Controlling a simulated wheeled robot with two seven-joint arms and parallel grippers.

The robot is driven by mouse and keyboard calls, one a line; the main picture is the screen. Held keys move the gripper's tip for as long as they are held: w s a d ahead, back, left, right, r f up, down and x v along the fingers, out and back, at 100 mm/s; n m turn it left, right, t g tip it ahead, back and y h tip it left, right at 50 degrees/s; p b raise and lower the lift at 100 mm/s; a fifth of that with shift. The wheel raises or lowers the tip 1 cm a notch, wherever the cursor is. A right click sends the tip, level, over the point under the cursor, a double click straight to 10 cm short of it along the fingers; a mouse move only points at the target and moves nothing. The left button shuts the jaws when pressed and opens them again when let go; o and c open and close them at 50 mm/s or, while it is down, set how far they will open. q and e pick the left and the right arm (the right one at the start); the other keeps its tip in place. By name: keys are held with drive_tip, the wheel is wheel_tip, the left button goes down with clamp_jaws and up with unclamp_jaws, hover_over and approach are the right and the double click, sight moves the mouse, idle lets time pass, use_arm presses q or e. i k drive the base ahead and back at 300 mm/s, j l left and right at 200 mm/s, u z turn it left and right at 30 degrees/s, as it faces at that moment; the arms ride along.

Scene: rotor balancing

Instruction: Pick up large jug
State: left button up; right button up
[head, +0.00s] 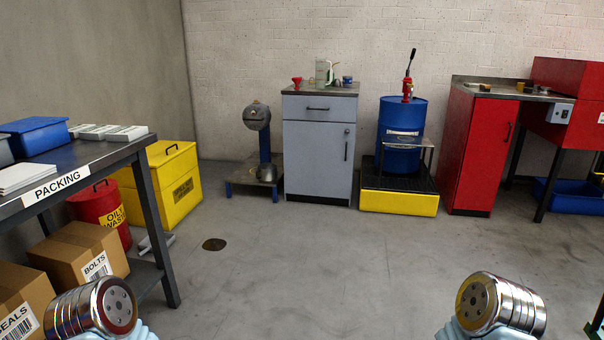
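A grey cabinet (318,150) stands against the back wall. On its top is a pale, upright container (322,72) that looks like a jug; it is too small to tell for sure. A grey metal pot-like thing (267,173) sits low on a blue stand left of the cabinet; I cannot tell whether it is a jug. Only silver round links of my two arms show at the bottom left and bottom right. Both grippers are outside the view, so what they hold is hidden.
A red funnel (297,82) and a small blue can (347,80) share the cabinet top. A blue drum (402,120) with a pump stands on a yellow-black spill pallet (398,204). A packing table (145,150) stands left. The middle floor is clear except a drain (214,244).

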sight(320, 83)
drive_tip(key=i, duration=2.75)
